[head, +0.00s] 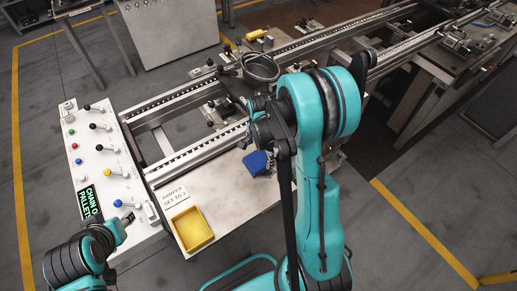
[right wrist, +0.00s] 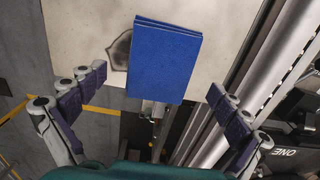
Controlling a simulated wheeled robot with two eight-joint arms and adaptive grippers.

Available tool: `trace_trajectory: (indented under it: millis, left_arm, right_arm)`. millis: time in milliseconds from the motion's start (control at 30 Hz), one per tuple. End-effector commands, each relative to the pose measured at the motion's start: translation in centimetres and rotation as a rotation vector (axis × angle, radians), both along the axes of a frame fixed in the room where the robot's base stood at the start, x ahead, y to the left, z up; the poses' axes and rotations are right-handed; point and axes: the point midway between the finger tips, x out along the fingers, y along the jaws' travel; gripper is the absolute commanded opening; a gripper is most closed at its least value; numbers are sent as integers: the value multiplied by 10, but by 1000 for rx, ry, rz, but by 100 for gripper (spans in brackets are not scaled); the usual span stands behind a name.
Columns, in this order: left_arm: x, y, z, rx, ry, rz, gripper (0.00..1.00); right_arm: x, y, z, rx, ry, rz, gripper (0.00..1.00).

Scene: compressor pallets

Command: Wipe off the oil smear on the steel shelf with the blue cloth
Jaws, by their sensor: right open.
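The blue cloth (head: 256,162) lies folded on the pale steel shelf (head: 232,196), near my right forearm. In the right wrist view the cloth (right wrist: 163,62) lies between and beyond the fingertips of my right gripper (right wrist: 158,82). The right gripper is open and empty, with its fingers apart on either side. A dark smear (right wrist: 121,50) shows on the shelf at the cloth's left edge; the cloth may cover part of it. In the head view my right arm hides much of the right gripper.
A yellow tray (head: 191,229) and a "DAMPER SET TO 3" label (head: 175,196) are on the shelf's left part. A lever panel (head: 103,170) stands to the left. Conveyor rails (head: 200,151) run behind the shelf. The shelf's middle is clear.

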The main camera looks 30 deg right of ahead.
Motion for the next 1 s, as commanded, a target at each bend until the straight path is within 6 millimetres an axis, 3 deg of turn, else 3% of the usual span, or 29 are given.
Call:
trace_trajectory:
  millis: [200, 533, 567, 733, 833, 867, 900, 933, 1000]
  left_arm:
    - [0, 0, -9, 0, 0, 0, 40]
    - [0, 0, -9, 0, 0, 0, 40]
    - [0, 0, -9, 0, 0, 0, 40]
    - [0, 0, -9, 0, 0, 0, 40]
    - [0, 0, -9, 0, 0, 0, 40]
    - [0, 0, -9, 0, 0, 0, 40]
    - [0, 0, -9, 0, 0, 0, 40]
    - [0, 0, -9, 0, 0, 0, 40]
    - [0, 0, -9, 0, 0, 0, 40]
  right_arm:
    - [0, 0, -24, 0, -1, 1, 100]
    - [0, 0, -27, 0, -1, 2, 100]
    - [0, 0, -27, 0, -1, 2, 95]
    - [0, 0, -27, 0, -1, 2, 50]
    - [0, 0, -27, 0, -1, 2, 49]
    - [0, 0, -27, 0, -1, 2, 69]
    - [0, 0, -27, 0, -1, 2, 58]
    - [0, 0, -27, 0, -1, 2, 54]
    - [0, 0, -27, 0, -1, 2, 54]
